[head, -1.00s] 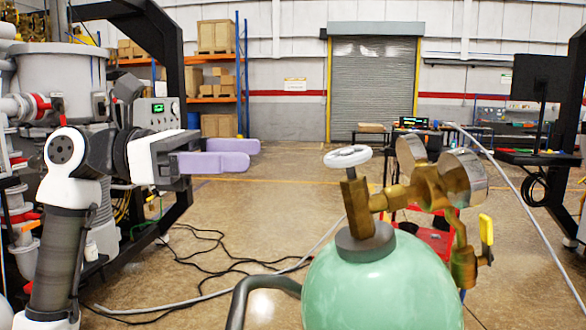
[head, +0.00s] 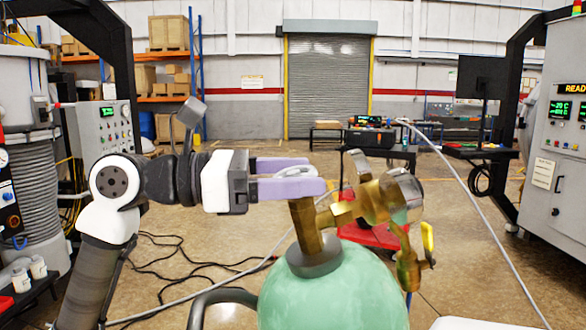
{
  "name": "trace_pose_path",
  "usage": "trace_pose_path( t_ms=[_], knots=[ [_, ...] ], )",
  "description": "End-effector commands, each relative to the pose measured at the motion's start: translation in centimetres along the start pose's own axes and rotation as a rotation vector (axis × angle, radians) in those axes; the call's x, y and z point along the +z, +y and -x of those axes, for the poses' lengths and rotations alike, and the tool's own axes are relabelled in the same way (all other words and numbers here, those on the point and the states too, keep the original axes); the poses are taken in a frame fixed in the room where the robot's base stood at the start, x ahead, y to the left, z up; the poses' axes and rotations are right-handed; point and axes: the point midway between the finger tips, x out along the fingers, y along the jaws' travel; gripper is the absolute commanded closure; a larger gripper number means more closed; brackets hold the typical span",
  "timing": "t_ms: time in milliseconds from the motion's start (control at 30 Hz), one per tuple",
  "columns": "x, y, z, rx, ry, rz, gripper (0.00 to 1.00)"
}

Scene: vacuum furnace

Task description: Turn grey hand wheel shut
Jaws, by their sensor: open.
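The grey hand wheel (head: 294,173) sits on top of the brass valve stem (head: 306,228) of a green gas cylinder (head: 335,294). My gripper (head: 318,174) reaches in from the left with its two lavender fingers apart. The fingers overlap the wheel in the head view, one in front and one behind, and the near finger hides part of the wheel. I cannot tell whether either finger touches it.
Brass fittings with a gauge (head: 404,195) stand just right of the wheel, with a yellow-handled valve (head: 428,237) below. A grey bent tube (head: 222,298) is at the cylinder's left. A furnace cabinet (head: 557,140) stands at the right. Black cables lie on the floor.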

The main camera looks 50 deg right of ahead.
Motion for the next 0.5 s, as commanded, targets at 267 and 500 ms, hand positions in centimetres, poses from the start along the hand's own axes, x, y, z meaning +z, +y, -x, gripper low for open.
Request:
trace_pose_path(
  t_ms=[267,500],
  knots=[
    [-0.02,0.01,-0.06,0.0,0.0,0.001,0.28],
    [-0.01,0.02,-0.04,0.0,-0.001,0.001,0.6]
  ],
)
